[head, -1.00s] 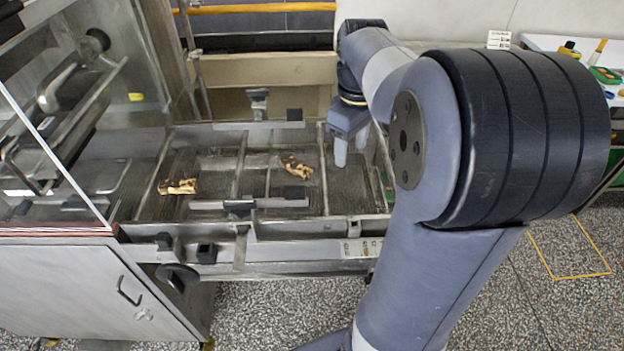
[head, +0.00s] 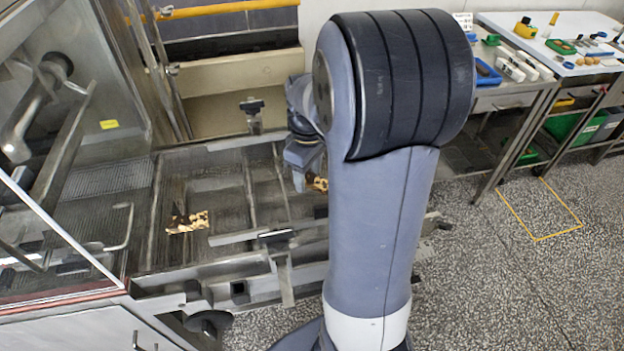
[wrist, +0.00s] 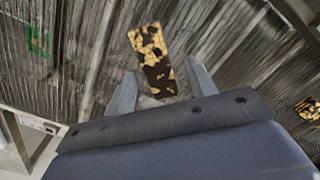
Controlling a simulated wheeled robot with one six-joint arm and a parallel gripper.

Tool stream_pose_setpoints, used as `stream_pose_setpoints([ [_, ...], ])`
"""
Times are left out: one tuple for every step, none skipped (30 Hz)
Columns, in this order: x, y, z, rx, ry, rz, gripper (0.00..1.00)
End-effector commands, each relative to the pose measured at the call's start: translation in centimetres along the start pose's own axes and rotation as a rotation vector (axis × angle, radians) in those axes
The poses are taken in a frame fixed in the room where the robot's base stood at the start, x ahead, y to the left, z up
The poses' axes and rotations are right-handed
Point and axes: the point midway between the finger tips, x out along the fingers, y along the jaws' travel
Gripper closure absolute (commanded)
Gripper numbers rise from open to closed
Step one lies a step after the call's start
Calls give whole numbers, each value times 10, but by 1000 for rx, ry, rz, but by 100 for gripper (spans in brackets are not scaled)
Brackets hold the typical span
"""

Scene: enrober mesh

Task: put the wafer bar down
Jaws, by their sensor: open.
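A dark wafer bar with pale yellow patches (wrist: 152,60) lies on the wire mesh belt (wrist: 85,60) in the wrist view. My gripper (wrist: 160,68) is open, its two fingers spread to either side of the bar's near part in the picture. No contact between fingers and bar shows; the height gap is hard to judge. In the head view the same bar (head: 319,184) is partly hidden by my arm, just right of my gripper (head: 299,182). A second, similar bar (head: 187,222) lies on the belt further left; it also shows in the wrist view (wrist: 308,108).
Metal rails (head: 247,195) cross the belt near the bars. A clear-panelled machine housing (head: 60,200) stands at the left. A side table (head: 560,68) with tools and trays is at the back right. Speckled floor is open at the right.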

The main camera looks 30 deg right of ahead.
Motion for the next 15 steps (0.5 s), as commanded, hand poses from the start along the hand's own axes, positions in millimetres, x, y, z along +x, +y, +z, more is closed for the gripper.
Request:
stream_pose_setpoints([
  [0, 0, 0, 0, 0, 0, 47],
  [0, 0, 0, 0, 0, 0, 47],
  [0, 0, 0, 0, 0, 0, 47],
  [0, 0, 0, 0, 0, 0, 48],
  [0, 0, 0, 0, 0, 0, 51],
  [0, 0, 0, 0, 0, 1, 54],
  [0, 0, 0, 0, 0, 1, 56],
  [0, 0, 0, 0, 1, 1, 59],
  [0, 0, 0, 0, 1, 1, 62],
  [-1, 0, 0, 0, 1, 1, 64],
  [-1, 0, 0, 0, 1, 1, 67],
  [-1, 0, 0, 0, 1, 1, 70],
  [-1, 0, 0, 0, 1, 1, 73],
  [-1, 0, 0, 0, 1, 1, 75],
  [-1, 0, 0, 0, 1, 1, 78],
])
